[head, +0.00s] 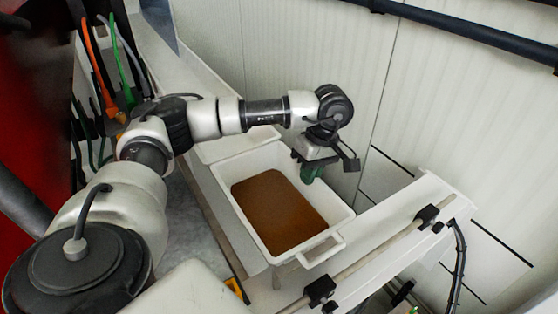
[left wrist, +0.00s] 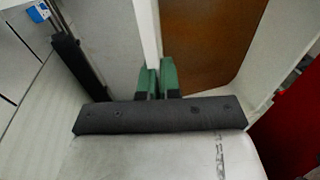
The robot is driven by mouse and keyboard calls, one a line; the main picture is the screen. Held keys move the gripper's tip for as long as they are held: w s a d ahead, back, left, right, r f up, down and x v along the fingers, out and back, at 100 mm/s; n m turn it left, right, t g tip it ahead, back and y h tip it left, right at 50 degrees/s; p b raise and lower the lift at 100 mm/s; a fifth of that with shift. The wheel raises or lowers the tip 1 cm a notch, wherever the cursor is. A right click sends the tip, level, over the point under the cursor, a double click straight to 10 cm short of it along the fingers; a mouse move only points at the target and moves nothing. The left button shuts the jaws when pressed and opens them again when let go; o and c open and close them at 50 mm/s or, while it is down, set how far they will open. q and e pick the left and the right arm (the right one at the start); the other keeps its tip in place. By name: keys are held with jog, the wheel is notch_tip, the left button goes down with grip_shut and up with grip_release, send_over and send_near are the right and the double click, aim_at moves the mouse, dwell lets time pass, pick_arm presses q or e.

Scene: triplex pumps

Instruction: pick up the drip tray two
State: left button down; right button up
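A white rectangular drip tray (head: 332,190) with brown contents stands on a pale ledge in the head view. Its end handle points toward the lower right. My left gripper (head: 311,174) points down at the tray's far right long wall, and its green fingers show there. In the left wrist view, the green fingers (left wrist: 158,80) are close together with the tray's pale rim (left wrist: 147,30) running in between them. They look shut on that rim; the fingertips are partly hidden. The brown contents (left wrist: 205,40) lie right of the fingers. My right gripper is not in view.
A second white tray (head: 238,147) stands just behind the first. A rail with black clamps (head: 320,289) runs along the front edge. A white panelled wall (head: 320,50) rises close behind my left gripper. Orange and green cables (head: 122,75) hang at the upper left.

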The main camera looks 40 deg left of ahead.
pick_arm(q)
jog(key=shift+r, duration=0.2)
dwell(0.3)
jog(key=shift+r+b, duration=0.6)
jog(key=shift+r, duration=0.05)
jog(key=shift+s+b+v, duration=0.25)
jog(key=shift+b+v, duration=0.35)
jog(key=shift+v, duration=0.55)
jog(key=w+d+r+b, duration=0.1)
jog(key=d+r+b, duration=0.1)
jog(key=d+r, duration=0.5)
jog(key=shift+w+d, duration=0.3)
jog(key=shift+d, duration=1.85)
jog(key=shift+r, duration=0.1)
jog(key=shift+d, duration=0.15)
